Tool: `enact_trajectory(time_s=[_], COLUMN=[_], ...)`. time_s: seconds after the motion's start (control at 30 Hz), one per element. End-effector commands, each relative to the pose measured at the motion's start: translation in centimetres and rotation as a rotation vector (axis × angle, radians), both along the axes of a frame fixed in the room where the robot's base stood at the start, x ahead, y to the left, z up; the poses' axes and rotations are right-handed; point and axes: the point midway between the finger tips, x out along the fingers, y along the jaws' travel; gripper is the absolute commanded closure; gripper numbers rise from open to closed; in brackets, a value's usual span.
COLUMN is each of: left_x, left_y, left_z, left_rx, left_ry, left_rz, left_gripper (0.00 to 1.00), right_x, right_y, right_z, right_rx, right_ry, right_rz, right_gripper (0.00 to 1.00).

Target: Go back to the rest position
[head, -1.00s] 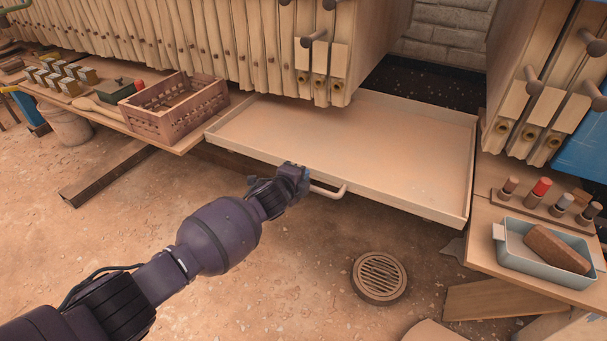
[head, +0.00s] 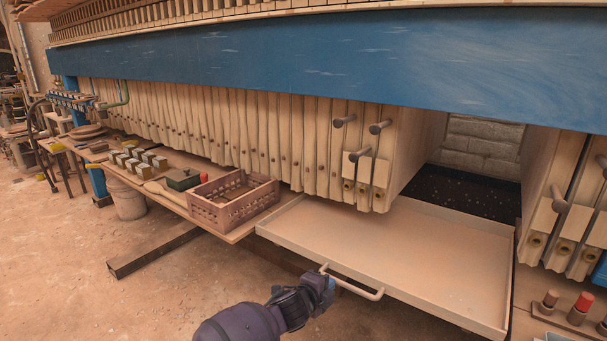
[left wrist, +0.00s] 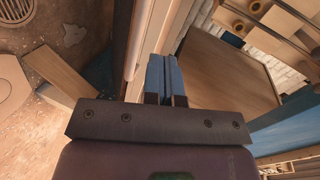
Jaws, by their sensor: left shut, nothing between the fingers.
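My left gripper (head: 326,286) is low in the middle of the head view, at the left end of the tray's bar handle (head: 362,291). I cannot tell from this view whether it touches the handle. In the left wrist view its two blue fingers (left wrist: 164,78) are together with nothing between them. The shallow wooden drip tray (head: 400,262) is pulled out under the press, with the handle on its front edge. My right gripper is in neither view.
Wooden press plates (head: 290,145) hang above, under a blue beam (head: 320,55). Capped pegs (head: 580,308) stand at lower right. The floor (head: 70,235) at left is open.

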Motion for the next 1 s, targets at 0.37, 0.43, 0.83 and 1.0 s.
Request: enact_trajectory(time_s=[0.37,0.43,0.83,1.0], left_x=[-2.9,-3.9,-10.7,-14.1], left_y=[-2.6,-1.9,6.7,11.6], left_z=[8.9,9.4,8.3,6.7], left_rx=[-0.444,-0.524,-0.933,-1.057], left_ry=[0.144,0.184,0.395,0.451], left_rz=[0.064,0.087,0.298,0.412], left_gripper=[1.0,1.0,1.0,1.0], right_x=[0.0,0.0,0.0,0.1], right_y=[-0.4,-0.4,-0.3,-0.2], right_z=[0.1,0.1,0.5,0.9], right_rx=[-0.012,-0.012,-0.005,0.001], right_ry=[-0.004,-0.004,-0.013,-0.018], right_rz=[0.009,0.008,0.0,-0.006], right_gripper=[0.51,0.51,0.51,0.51])
